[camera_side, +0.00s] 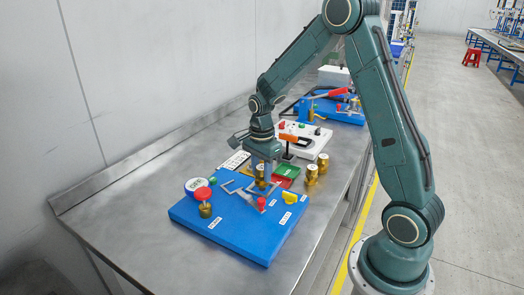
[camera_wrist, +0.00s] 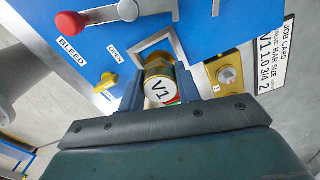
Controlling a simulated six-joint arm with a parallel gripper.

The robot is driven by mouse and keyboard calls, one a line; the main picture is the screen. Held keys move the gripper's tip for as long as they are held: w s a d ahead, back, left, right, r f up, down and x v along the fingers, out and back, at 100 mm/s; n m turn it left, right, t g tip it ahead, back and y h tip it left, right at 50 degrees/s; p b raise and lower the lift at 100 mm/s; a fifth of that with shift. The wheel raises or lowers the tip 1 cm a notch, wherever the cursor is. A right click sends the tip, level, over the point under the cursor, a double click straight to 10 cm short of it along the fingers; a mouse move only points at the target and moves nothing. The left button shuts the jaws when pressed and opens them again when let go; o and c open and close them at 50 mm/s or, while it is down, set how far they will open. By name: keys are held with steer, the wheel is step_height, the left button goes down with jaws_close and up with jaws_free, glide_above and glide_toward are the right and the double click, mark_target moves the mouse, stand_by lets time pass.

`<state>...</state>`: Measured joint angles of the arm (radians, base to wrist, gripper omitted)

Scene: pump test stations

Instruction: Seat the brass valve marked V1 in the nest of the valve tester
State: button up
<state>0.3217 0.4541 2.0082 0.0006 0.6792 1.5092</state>
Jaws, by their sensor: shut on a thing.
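The brass valve V1 (camera_wrist: 160,90) is between my gripper's fingers (camera_wrist: 162,97), its white V1 cap facing the wrist camera. My gripper (camera_side: 264,174) is shut on it and points down over the rear part of the blue valve tester (camera_side: 232,228). In the side view the brass valve (camera_side: 260,183) shows just below the fingers. A grey square frame, seemingly the nest (camera_wrist: 150,42), lies right beside the valve in the wrist view. The valve hides part of this frame. I cannot tell whether the valve's lower end is inside it or above it.
The tester carries a red-knobbed lever (camera_wrist: 72,22), a yellow knob (camera_wrist: 107,82) and a round gauge (camera_side: 195,185). A white station (camera_side: 305,142) stands behind. The bench's left front is clear.

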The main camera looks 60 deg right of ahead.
steer(key=shift+f, duration=0.9)
stand_by(1.4)
steer(key=o, duration=1.7)
steer(key=shift+r, duration=0.15)
steer(key=shift+r, duration=3.8)
